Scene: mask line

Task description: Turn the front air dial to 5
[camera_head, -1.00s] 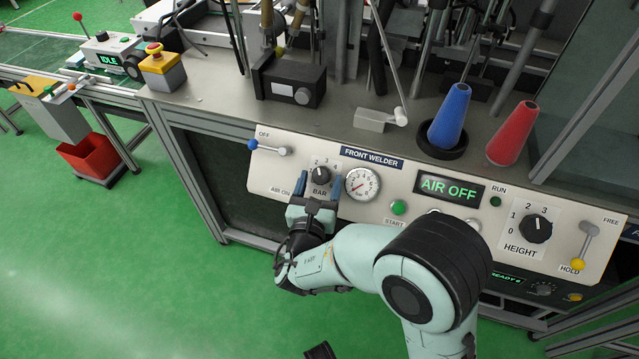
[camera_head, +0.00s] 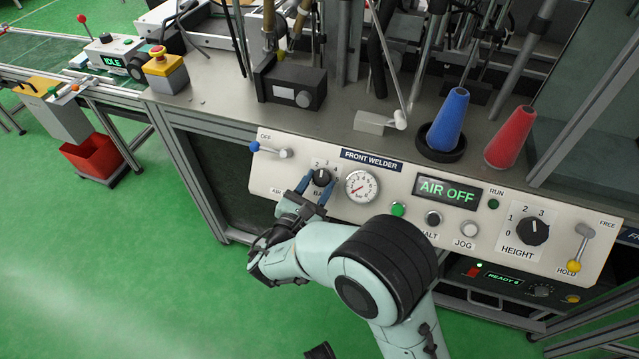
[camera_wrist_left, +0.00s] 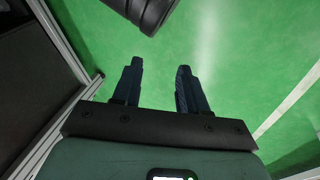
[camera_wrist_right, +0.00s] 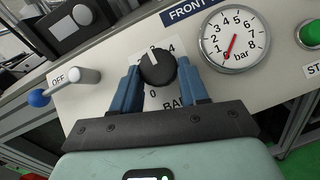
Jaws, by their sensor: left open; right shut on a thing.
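The front air dial (camera_head: 321,177) is a black knob above the word BAR on the FRONT WELDER panel. My right gripper (camera_head: 317,182) is shut on it, with one blue finger on each side. In the right wrist view the dial (camera_wrist_right: 158,68) sits between the fingertips, its white pointer mark toward the top of its scale; the exact number is hard to read. The pressure gauge (camera_wrist_right: 234,40) beside it has its red needle near 0.
A blue-knobbed lever (camera_wrist_right: 66,86) stands left of the dial near OFF. A green START button (camera_head: 398,210) is right of the gauge. The display (camera_head: 447,191) reads AIR OFF. Farther right are the HEIGHT dial (camera_head: 532,231) and a yellow-knobbed lever (camera_head: 579,250).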

